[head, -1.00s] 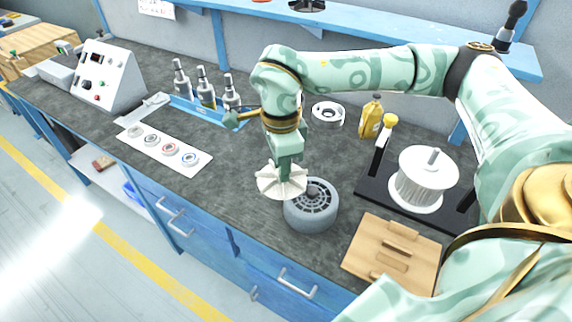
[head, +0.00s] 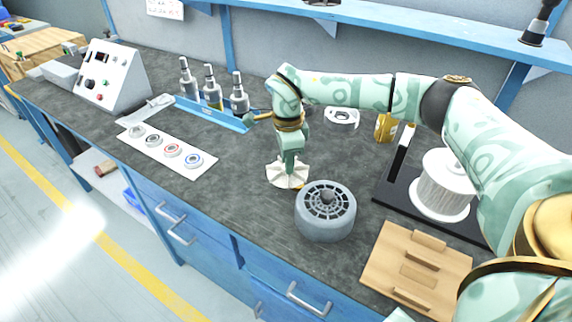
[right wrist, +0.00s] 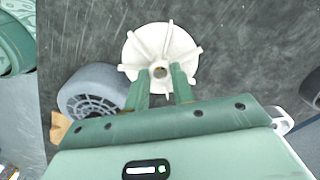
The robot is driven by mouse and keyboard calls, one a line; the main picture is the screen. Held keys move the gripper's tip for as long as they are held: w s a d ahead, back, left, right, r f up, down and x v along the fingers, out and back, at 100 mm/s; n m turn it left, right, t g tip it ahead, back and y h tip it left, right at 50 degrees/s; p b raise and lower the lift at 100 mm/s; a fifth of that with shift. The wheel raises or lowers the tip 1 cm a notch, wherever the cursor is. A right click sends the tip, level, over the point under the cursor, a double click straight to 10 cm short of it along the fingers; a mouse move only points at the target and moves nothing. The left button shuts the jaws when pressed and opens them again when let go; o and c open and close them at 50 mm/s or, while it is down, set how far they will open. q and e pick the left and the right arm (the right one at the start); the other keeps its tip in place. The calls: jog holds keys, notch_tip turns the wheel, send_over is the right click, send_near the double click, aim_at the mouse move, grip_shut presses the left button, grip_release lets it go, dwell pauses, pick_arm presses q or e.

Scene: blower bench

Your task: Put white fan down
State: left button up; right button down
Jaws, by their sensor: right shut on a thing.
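The white fan (head: 287,174) is a bladed disc with a central hub. It is at or just above the dark benchtop; I cannot tell whether it touches. My right gripper (head: 290,160) is above it, shut on its hub. In the right wrist view the fan (right wrist: 160,48) lies just beyond the fingertips (right wrist: 160,76), which close around the hub. A grey round housing (head: 325,212) with a slotted top stands just right of and nearer than the fan, and also shows in the right wrist view (right wrist: 92,95). My left gripper is out of view.
A white spool (head: 443,187) on a black base and a wooden board (head: 414,268) stand to the right. Benchtop left of the fan is clear.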

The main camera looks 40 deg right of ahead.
jog(key=shift+w+f, duration=0.1)
jog(key=shift+f, duration=0.55)
jog(key=shift+r, duration=0.15)
jog(key=shift+f, duration=0.55)
jog(key=c, duration=1.2)
grip_release()
jog(key=shift+r, duration=0.35)
notch_tip(320, 180, up, 13)
jog(key=p, duration=0.4)
jog(key=shift+f+p, duration=0.2)
jog(key=shift+p, duration=0.1)
